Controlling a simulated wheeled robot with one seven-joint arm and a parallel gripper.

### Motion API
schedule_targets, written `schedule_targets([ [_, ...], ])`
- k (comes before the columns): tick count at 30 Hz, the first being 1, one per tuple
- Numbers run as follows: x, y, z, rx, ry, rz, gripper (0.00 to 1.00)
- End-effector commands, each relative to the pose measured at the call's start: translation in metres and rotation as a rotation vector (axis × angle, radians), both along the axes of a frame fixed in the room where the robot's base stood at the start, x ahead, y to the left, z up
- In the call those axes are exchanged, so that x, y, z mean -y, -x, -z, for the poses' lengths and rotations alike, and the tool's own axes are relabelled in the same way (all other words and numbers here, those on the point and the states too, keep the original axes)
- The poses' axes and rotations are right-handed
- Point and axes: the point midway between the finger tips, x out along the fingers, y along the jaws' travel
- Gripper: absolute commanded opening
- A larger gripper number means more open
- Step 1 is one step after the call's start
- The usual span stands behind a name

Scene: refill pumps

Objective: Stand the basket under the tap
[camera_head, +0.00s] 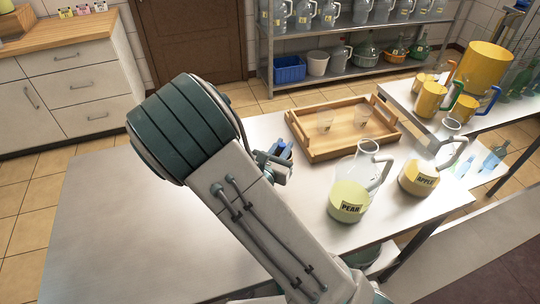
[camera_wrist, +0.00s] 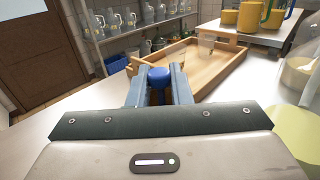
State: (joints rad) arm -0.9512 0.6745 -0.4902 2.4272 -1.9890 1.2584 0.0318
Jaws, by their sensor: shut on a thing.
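A blue basket (camera_head: 290,69) stands on the lower level of the shelf at the back, beside a white bucket; it also shows in the wrist view (camera_wrist: 116,64). My gripper (camera_head: 276,160) is over the white table, left of the wooden tray and far from this basket. In the wrist view its fingers (camera_wrist: 160,85) are shut on a small rounded blue thing (camera_wrist: 159,76). What this thing is, and its lower part, I cannot tell. A large yellow drum (camera_head: 484,66) stands on the side table at right. I make out no tap.
A wooden tray (camera_head: 342,142) with two clear cups lies on the white table (camera_head: 110,225). Jugs labelled PEAR (camera_head: 349,197) and APPLE (camera_head: 418,177) stand right of my arm. Yellow mugs (camera_head: 430,98) stand near the drum. The table's left part is clear.

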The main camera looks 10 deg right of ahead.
Motion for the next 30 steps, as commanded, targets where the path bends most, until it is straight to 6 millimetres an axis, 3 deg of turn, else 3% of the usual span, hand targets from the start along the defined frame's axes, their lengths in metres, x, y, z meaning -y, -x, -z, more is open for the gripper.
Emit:
schedule_targets([
  [9, 0.052, 0.022, -0.038, -0.001, 0.000, 0.005, 0.00],
  [30, 0.067, 0.027, -0.050, 0.001, 0.006, 0.001, 0.00],
])
